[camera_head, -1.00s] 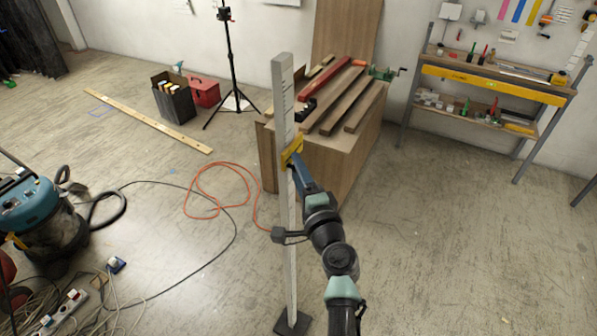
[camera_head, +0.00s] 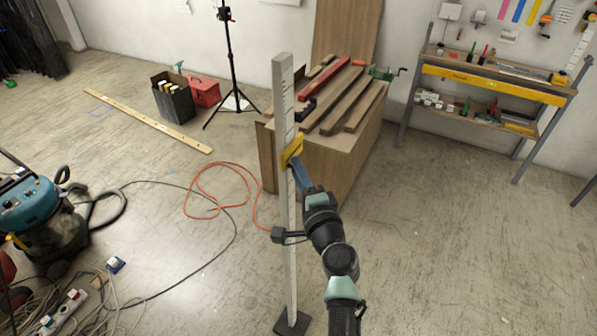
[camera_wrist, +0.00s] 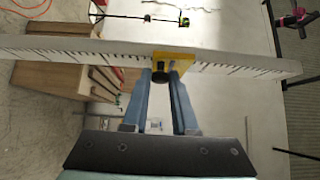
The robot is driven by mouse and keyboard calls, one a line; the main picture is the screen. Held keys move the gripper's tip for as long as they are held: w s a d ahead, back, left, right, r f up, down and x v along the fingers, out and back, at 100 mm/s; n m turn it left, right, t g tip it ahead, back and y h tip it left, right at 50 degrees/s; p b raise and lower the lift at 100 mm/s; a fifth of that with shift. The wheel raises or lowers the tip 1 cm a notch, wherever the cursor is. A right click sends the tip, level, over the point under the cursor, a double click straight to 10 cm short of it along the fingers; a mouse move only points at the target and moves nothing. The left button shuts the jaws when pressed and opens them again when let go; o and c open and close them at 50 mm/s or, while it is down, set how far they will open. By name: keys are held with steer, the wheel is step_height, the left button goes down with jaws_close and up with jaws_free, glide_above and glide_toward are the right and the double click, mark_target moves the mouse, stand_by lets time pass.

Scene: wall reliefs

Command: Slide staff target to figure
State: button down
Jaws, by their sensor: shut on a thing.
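The staff (camera_head: 283,105) is a tall pale post with dark graduation marks, upright on a small black base (camera_head: 292,323). It also crosses the wrist view (camera_wrist: 235,66) from side to side, with its ticks showing. The yellow target (camera_head: 293,150) sits around the staff in its upper half; in the wrist view it is a yellow block (camera_wrist: 179,57) with a black knob (camera_wrist: 160,75). My gripper (camera_head: 296,163) has its blue fingers (camera_wrist: 164,77) closed at the target, on either side of the knob. The figures on the staff are too small to read.
A wooden bench (camera_head: 340,155) with boards on top stands close behind the staff. An orange cable (camera_head: 190,190) lies on the floor to the left, with a blue vacuum (camera_head: 25,205) farther left. A workbench (camera_head: 490,82) stands at the right wall. Floor at the right is clear.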

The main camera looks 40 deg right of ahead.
stand_by(0.8)
step_height(320, 180, up, 5)
steer(key=p, duration=0.4)
steer(key=shift+r, duration=0.2)
steer(key=shift+f, duration=0.1)
steer(key=c, duration=0.7)
jaws_free()
steer(key=b+v, duration=0.1)
steer(key=v, duration=1.2)
steer(key=shift+b, duration=0.4)
steer(key=shift+d, duration=0.1)
